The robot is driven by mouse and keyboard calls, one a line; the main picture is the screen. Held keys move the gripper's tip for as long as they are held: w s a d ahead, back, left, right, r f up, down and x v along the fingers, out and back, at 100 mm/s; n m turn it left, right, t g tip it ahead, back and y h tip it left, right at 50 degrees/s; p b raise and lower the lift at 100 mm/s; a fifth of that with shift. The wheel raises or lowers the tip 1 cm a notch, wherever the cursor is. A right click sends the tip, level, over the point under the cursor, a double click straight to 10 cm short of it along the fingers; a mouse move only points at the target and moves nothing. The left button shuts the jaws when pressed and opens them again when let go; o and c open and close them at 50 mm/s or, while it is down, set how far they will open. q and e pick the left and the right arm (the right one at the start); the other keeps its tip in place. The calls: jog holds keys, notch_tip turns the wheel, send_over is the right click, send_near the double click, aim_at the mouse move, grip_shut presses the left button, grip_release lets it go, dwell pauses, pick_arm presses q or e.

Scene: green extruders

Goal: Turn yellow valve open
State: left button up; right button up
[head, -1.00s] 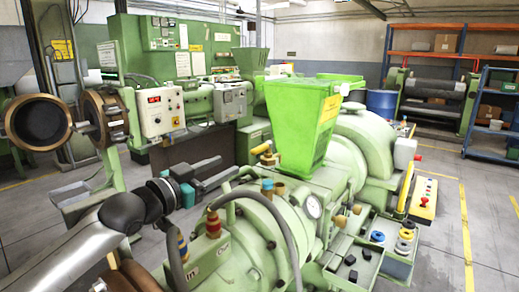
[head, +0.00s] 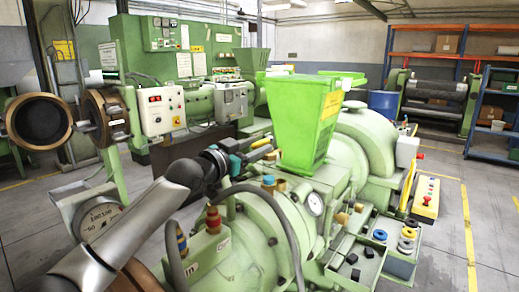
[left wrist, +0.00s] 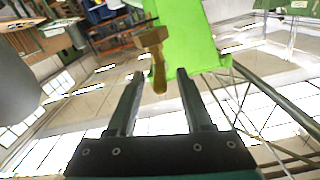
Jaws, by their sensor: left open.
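The yellow valve (head: 262,143) sits on the green machine, just left of the green hopper (head: 300,115). In the left wrist view the valve (left wrist: 154,42) has a brass-coloured block with a narrower part hanging down from it. My left gripper (head: 260,153) reaches in from the left and is right by the valve. In the left wrist view the left gripper (left wrist: 161,75) is open, and the lower part of the valve shows between its two fingertips. I cannot tell whether the fingers touch it. My right gripper is not in view.
A grey hose (head: 285,215) arches over the front. A tray (head: 365,262) with small parts lies at the right. The floor on the far right is free.

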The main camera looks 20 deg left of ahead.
pick_arm(q)
jog(key=shift+x, duration=0.85)
jog(key=shift+c, duration=0.2)
grip_shut()
dwell(0.8)
